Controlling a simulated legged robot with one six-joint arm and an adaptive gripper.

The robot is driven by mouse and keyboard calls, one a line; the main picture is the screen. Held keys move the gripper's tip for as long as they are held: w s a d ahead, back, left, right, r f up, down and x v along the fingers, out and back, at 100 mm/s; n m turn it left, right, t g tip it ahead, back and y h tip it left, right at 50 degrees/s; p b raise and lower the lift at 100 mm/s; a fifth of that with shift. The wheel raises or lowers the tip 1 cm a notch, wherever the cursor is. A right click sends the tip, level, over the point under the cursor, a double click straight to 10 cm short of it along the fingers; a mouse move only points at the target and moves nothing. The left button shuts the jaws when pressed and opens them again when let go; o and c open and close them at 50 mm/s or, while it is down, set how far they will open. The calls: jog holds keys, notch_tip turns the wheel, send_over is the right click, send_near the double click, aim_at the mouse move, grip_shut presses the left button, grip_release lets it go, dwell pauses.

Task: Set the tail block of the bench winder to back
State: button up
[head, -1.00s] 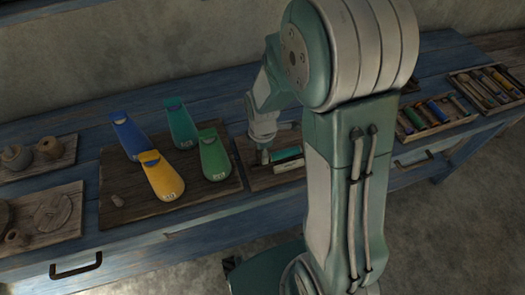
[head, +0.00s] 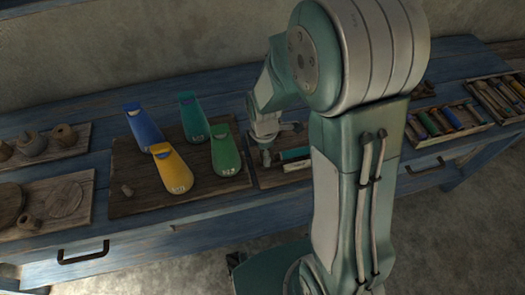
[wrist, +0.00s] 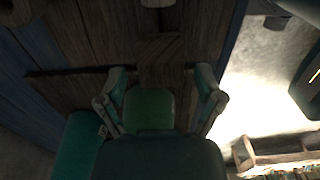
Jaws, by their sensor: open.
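The bench winder appears to be the small wooden board (head: 262,176) partly hidden behind my arm in the head view. A teal piece (head: 296,154) and a short grey peg (head: 266,159) show on it. My gripper (head: 280,135) is above this board, its fingers small and dark there. In the wrist view my gripper (wrist: 163,78) is open, with a finger on either side of a wooden block (wrist: 160,48) that lies ahead of the fingertips. I cannot tell whether this is the tail block or whether a finger touches it. The block's position along the winder is unclear.
A board (head: 130,205) with several coloured shuttle-like pieces (head: 170,172) lies left of the winder. Boards with wooden parts (head: 62,136) sit at far left. Trays of coloured spools (head: 445,120) stand at right. The blue bench (head: 200,235) has a dark drawer handle (head: 83,253).

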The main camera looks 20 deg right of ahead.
aim_at(262, 152)
jog(key=shift+d+r, duration=0.1)
jog(key=shift+r, duration=0.1)
notch_tip(262, 152, up, 11)
jog(key=shift+a+r, duration=0.2)
jog(key=shift+a, duration=0.05)
dwell(0.4)
jog(key=s+d+r+m+t, duration=0.3)
jog(key=s+r+m+t, duration=0.2)
jog(key=s+r+m, duration=0.7)
jog(key=s+m, duration=0.2)
jog(key=m, duration=0.4)
jog(key=shift+s+d+r+t, duration=0.15)
jog(key=shift+d+r+t, duration=0.05)
jog(key=shift+d+t, duration=0.1)
